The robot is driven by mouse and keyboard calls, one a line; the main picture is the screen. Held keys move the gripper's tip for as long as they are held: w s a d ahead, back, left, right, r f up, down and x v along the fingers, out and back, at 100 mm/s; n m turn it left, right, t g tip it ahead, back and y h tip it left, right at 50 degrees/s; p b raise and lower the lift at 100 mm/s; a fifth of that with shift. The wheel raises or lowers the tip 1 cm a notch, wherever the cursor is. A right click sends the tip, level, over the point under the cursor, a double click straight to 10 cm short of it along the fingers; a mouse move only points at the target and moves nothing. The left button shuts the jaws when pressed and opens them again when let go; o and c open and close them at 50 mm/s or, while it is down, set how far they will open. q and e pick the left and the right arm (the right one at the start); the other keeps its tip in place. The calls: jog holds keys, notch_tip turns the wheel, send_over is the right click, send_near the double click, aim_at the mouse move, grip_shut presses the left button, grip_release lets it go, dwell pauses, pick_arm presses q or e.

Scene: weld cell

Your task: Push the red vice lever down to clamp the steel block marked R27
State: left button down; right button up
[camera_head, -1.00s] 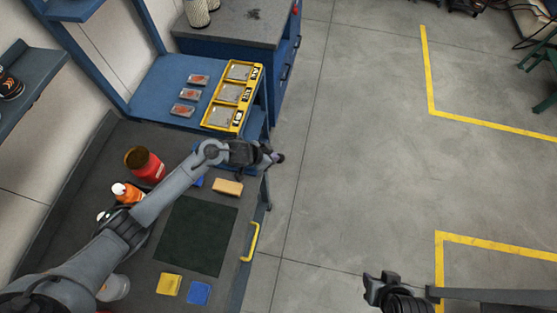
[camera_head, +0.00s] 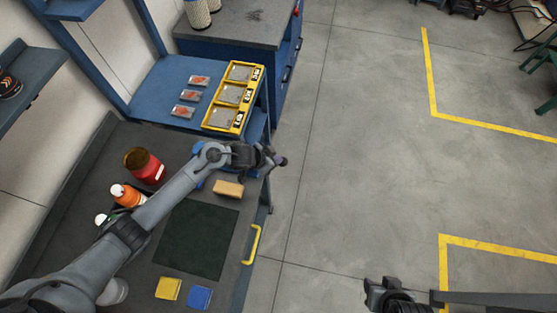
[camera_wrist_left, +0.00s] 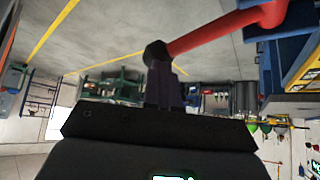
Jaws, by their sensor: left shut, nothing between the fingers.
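The red vice lever (camera_wrist_left: 225,32) crosses the upper right of the left wrist view and ends in a black knob (camera_wrist_left: 157,54). My left gripper (camera_wrist_left: 163,84) is shut and empty, with its fingertips at the knob; I cannot tell whether they touch. In the head view my left gripper (camera_head: 276,158) is over the right edge of the bench, and my arm hides the lever there. The vice is mostly hidden; blue parts show beside my arm. The steel block marked R27 cannot be made out. My right gripper (camera_head: 378,290) is at the bottom, its jaws unclear.
A tan block (camera_head: 229,189), a dark mat (camera_head: 197,238), a red can (camera_head: 146,166) and an orange bottle (camera_head: 126,195) are on the bench. A yellow tray (camera_head: 238,128) with labelled compartments sits behind, beside several red-marked plates (camera_head: 190,95). Open floor lies to the right.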

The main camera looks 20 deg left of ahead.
pick_arm(q)
jog(key=s+a+f+p+v, duration=0.1)
jog(key=p+v, duration=0.3)
jog(key=v, duration=0.8)
jog(key=shift+s+a, duration=0.2)
jog(key=shift+s, duration=0.1)
dwell(0.4)
jog(key=shift+f, duration=0.15)
